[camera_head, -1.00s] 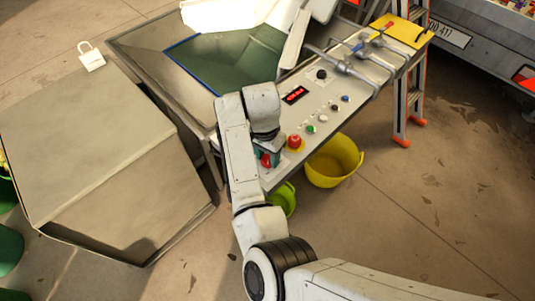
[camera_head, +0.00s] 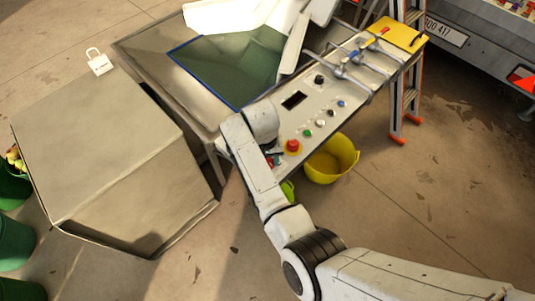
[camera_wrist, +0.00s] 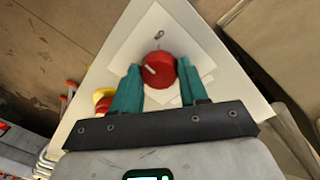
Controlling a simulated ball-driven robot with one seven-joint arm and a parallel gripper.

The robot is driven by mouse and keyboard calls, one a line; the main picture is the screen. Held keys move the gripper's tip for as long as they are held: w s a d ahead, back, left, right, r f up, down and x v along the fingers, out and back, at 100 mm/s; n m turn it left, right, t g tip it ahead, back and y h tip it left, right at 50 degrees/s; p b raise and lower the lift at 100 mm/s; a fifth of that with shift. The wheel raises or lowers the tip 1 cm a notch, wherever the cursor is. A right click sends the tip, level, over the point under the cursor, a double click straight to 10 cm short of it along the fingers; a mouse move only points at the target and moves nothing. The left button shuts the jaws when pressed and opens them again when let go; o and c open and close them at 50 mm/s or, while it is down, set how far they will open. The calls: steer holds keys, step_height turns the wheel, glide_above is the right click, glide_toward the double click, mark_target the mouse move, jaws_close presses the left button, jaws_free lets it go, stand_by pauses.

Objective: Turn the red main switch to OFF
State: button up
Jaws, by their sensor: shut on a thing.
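The red main switch (camera_wrist: 160,71) is a round red knob with a short white mark, on a pale square plate (camera_wrist: 196,48) at a corner of the panel. A small dark symbol is printed on the plate just above the knob. My gripper (camera_wrist: 158,78) has its two teal fingers on either side of the knob, shut on it. In the head view my gripper (camera_head: 275,159) is at the near end of the control panel (camera_head: 318,112), where my arm hides most of the switch. The display (camera_head: 294,101) on the panel is dark.
A red mushroom button (camera_head: 292,146) on a yellow base sits close beside the gripper. Several small buttons and a black knob (camera_head: 319,79) are farther along. A yellow bucket (camera_head: 333,160) stands below the panel edge. A metal box (camera_head: 95,140) is at left.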

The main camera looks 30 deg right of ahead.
steer(key=n+p, duration=0.1)
steer(key=n, duration=0.1)
steer(key=n+p, duration=0.2)
steer(key=n, duration=0.1)
steer(key=shift+r+n, duration=0.2)
steer(key=shift+n, duration=0.1)
steer(key=shift+f+n+t+p, duration=0.1)
steer(key=shift+n+t+p, duration=0.4)
steer(key=shift+n, duration=1.6)
steer(key=o, duration=0.8)
steer(key=r, duration=1)
steer(key=shift+s+a+r+b, duration=0.2)
steer(key=shift+a+r+b, duration=0.15)
